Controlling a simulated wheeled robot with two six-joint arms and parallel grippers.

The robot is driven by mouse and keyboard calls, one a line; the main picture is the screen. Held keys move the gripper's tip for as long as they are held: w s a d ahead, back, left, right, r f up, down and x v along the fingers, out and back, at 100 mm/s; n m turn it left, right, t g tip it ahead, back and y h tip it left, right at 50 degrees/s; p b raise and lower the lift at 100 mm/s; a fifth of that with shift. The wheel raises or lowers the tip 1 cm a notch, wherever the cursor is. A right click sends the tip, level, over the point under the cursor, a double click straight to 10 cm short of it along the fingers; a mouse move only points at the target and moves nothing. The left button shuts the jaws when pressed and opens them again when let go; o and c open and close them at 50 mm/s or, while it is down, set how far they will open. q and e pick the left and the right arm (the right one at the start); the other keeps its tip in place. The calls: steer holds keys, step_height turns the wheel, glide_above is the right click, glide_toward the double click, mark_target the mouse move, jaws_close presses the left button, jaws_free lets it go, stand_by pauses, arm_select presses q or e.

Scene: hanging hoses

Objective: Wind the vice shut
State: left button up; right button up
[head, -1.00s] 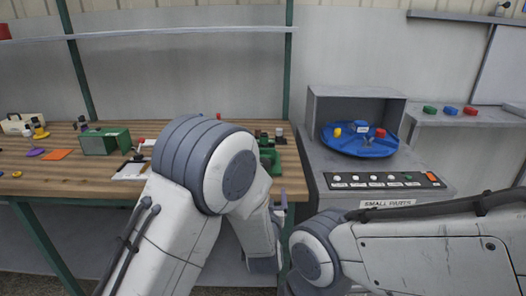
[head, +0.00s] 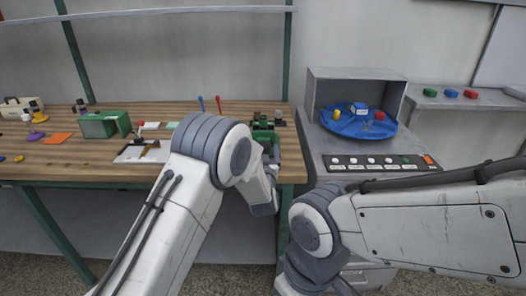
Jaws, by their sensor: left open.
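The green vice (head: 264,134) stands at the right end of the wooden workbench, with dark parts on top. Its lower front is partly hidden behind my left arm. My left gripper (head: 272,156) shows only in part, as dark grey pieces just in front of the vice, beyond my forearm. It is open. I cannot tell whether it touches the vice, and the vice's handle cannot be made out. My right arm comes in from the right, and its gripper is out of view.

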arm_select(q)
jaws_close()
steer(key=shift+m, duration=1.6)
jaws_free()
steer(key=s, duration=1)
steer(key=shift+s, duration=0.25)
